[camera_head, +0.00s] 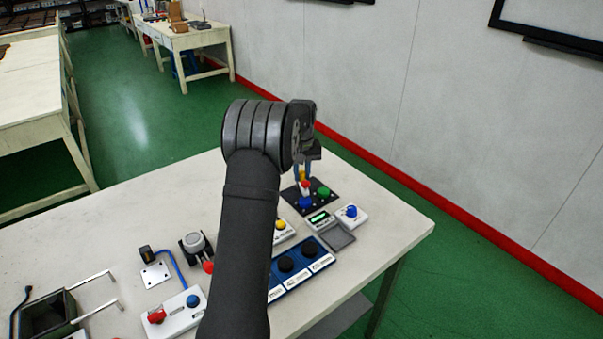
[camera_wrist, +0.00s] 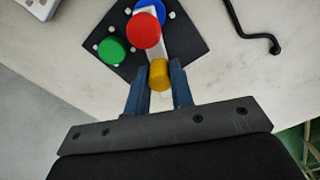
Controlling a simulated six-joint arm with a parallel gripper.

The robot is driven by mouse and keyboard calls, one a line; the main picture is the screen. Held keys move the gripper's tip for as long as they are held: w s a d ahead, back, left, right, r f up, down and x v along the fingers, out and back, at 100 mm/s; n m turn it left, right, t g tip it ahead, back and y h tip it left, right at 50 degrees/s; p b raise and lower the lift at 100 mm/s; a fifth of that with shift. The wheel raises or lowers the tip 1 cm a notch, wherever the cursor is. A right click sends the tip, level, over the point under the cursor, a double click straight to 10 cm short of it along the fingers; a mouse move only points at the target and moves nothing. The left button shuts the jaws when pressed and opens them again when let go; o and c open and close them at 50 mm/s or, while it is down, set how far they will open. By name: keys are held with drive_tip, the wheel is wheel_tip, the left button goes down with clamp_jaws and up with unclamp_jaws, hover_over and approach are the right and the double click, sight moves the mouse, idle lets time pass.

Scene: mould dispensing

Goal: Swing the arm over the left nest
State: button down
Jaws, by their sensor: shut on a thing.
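A black square plate (camera_head: 318,208) lies near the table's far edge and bears a green round piece (camera_head: 323,192) and a blue round piece (camera_head: 306,202). A white bar (camera_wrist: 158,47) with a red round knob (camera_wrist: 145,31) and a yellow knob (camera_wrist: 160,74) runs over the plate. My gripper (camera_wrist: 158,84) is shut on the yellow knob, with a blue finger on each side. In the wrist view the red knob partly covers the blue piece (camera_wrist: 150,5), and the green piece (camera_wrist: 111,50) is to the left and uncovered. I cannot tell which pieces are the nests.
In front of the plate stand a small display device (camera_head: 321,220), a white box with a blue button (camera_head: 351,214) and a blue panel with black knobs (camera_head: 300,264). A black bent rod (camera_wrist: 262,37) lies beside the plate. The table's right end (camera_head: 405,228) is clear.

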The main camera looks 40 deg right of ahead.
sight(302, 172)
drive_tip(key=c, duration=1.3)
unclamp_jaws()
drive_tip(key=shift+o, duration=0.2)
drive_tip(key=shift+r, duration=0.1)
wheel_tip(302, 172, up, 17)
drive_tip(key=shift+r, duration=0.15)
wheel_tip(302, 172, down, 18)
drive_tip(key=shift+r, duration=0.25)
